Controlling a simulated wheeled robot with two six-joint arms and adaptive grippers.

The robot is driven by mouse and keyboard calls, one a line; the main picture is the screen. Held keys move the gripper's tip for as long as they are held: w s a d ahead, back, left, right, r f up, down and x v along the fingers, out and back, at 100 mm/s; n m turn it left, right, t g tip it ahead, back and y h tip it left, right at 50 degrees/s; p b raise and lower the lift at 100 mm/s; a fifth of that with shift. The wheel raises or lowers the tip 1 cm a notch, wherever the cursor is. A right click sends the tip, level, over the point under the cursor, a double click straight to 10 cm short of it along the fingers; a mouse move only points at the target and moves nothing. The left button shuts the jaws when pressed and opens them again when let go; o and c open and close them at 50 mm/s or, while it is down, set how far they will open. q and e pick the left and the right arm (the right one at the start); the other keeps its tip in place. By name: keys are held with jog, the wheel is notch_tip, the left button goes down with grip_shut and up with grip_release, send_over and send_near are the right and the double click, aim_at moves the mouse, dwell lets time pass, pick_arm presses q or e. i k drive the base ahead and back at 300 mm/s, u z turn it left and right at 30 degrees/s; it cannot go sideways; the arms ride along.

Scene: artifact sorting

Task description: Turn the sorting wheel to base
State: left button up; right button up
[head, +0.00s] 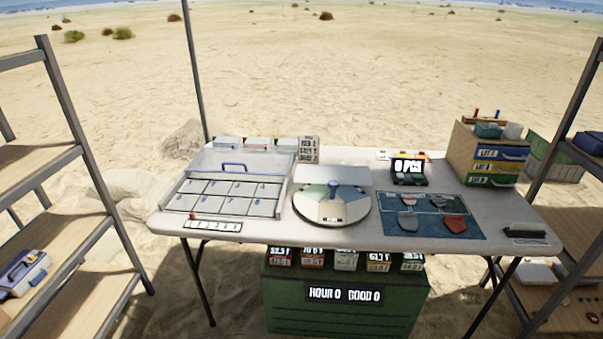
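The sorting wheel (318,208) is a round turntable at the middle of the white table. It has coloured wedges, pale green and tan at the back and sides, and a cream wedge at the front with a small dark label. A blue knob (333,188) stands at its centre. The label's text is too small to read. Neither of my grippers shows in the head view, and nothing touches the wheel.
Left of the wheel is a compartment tray (236,188) with a raised clear lid. Right are a blue mat (470,227) with several sherds and a counter display (407,169). A box with drawers (490,155) stands back right. Shelves flank the table (270,234).

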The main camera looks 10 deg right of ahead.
aim_at(330, 205)
jog(key=z, duration=0.25)
jog(key=i, duration=0.75)
jog(key=z, duration=0.65)
